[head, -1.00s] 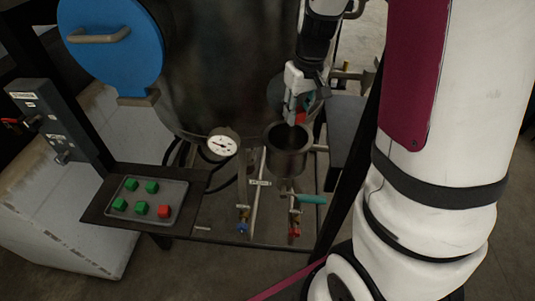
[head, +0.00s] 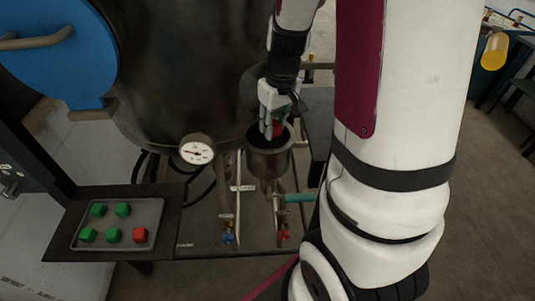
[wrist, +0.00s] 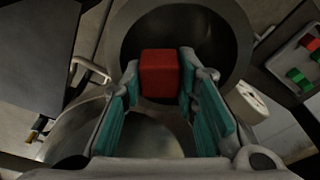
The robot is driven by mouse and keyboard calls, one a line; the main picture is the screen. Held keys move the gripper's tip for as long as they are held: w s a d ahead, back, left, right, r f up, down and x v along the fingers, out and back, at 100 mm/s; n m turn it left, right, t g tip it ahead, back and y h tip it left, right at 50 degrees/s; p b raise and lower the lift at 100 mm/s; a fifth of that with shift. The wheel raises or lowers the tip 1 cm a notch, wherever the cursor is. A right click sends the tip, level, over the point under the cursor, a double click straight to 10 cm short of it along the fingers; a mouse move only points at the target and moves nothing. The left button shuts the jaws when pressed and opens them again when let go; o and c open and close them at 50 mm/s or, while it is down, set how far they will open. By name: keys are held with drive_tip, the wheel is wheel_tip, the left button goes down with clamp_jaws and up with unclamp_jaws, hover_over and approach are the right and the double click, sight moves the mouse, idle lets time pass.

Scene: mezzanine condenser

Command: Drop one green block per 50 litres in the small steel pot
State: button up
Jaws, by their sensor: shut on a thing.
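My gripper (head: 271,130) points down at the mouth of the small steel pot (head: 268,162). It is shut on a red block (wrist: 160,73), held between the teal-padded fingers in the wrist view. The red block also shows in the head view (head: 279,129), partly hidden by the fingers. Behind the block, the wrist view shows the pot's dark round inside (wrist: 213,38); the part behind the block is hidden. Several green blocks (head: 113,235) and one red block (head: 140,234) lie on the grey tray (head: 157,207) at the left.
A round white dial gauge (head: 197,150) stands left of the pot; its reading is too small to tell. A large dark tank (head: 185,70) with a blue round cover (head: 60,65) rises behind. Pipes with blue and red valve handles (head: 283,236) run below the pot.

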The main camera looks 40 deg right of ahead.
drive_tip(key=o, duration=1.2)
drive_tip(key=shift+r, duration=0.1)
drive_tip(key=r, duration=0.4)
drive_tip(key=s+r, duration=0.1)
drive_tip(key=r, duration=0.6)
drive_tip(key=shift+s+r, duration=0.3)
drive_tip(key=shift+s, duration=0.1)
drive_tip(key=s+a+r+t, duration=0.1)
drive_tip(key=s+a+r, duration=0.1)
drive_tip(key=s+a, duration=0.2)
drive_tip(key=s+a+r+t, duration=0.1)
drive_tip(key=s+a+r, duration=0.1)
drive_tip(key=a, duration=0.4)
drive_tip(key=s+a+r+t, duration=0.1)
drive_tip(key=s+a+r, duration=0.2)
drive_tip(key=s+a, duration=0.2)
drive_tip(key=shift+s+a+n+t, duration=0.3)
drive_tip(key=shift+a+n+t, duration=0.1)
drive_tip(key=shift+a, duration=0.15)
